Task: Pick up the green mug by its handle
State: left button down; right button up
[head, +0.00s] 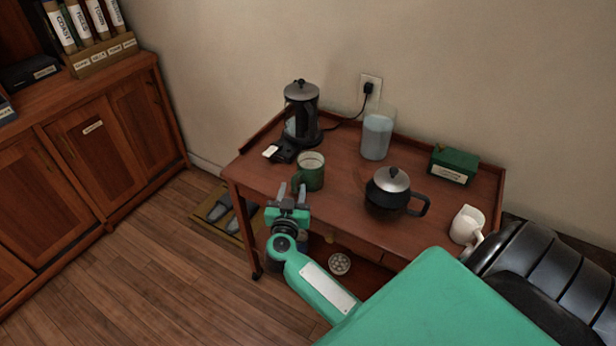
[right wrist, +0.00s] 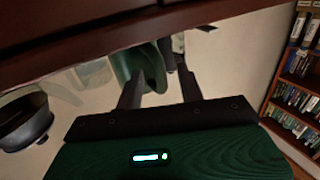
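The green mug (head: 312,172) stands upright near the front left edge of the wooden cart. Its handle faces the front left, toward my right gripper. My right gripper (head: 291,190) is at the cart's front edge, with its fingers pointing at the mug. In the right wrist view the two dark fingers (right wrist: 158,88) are spread apart. The mug (right wrist: 124,62) shows beyond them, with its handle in the gap between the fingers. I see no finger closed on the handle. My left gripper is not in view.
The teapot stands right of the green mug. Slippers (head: 222,208) lie on the floor at left.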

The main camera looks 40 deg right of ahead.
grip_shut()
dwell(0.3)
